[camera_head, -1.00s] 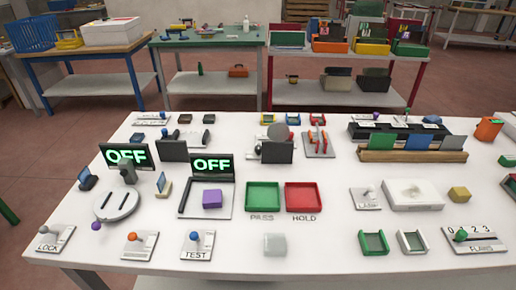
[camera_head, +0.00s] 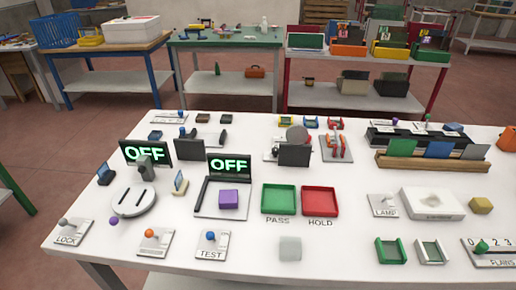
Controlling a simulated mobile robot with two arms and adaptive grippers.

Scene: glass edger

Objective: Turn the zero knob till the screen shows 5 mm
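One dark screen (camera_head: 147,153) at the left of the white table shows "OFF" in green. A second screen (camera_head: 230,166) right of it also shows "OFF". No knob carries a readable "zero" label. Candidates near the screens are a small purple ball (camera_head: 114,221) by the round white device (camera_head: 134,202), and an orange-topped control (camera_head: 149,233) whose plate lettering is too small to read. A grey-topped control (camera_head: 63,222) is marked LOCK and a blue-topped one (camera_head: 211,237) TEST. Neither gripper is in view.
A purple block (camera_head: 229,199) sits before the second screen. Green PASS (camera_head: 279,213) and red HOLD (camera_head: 320,215) trays lie mid-table. Other benches stand behind; floor shows at left.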

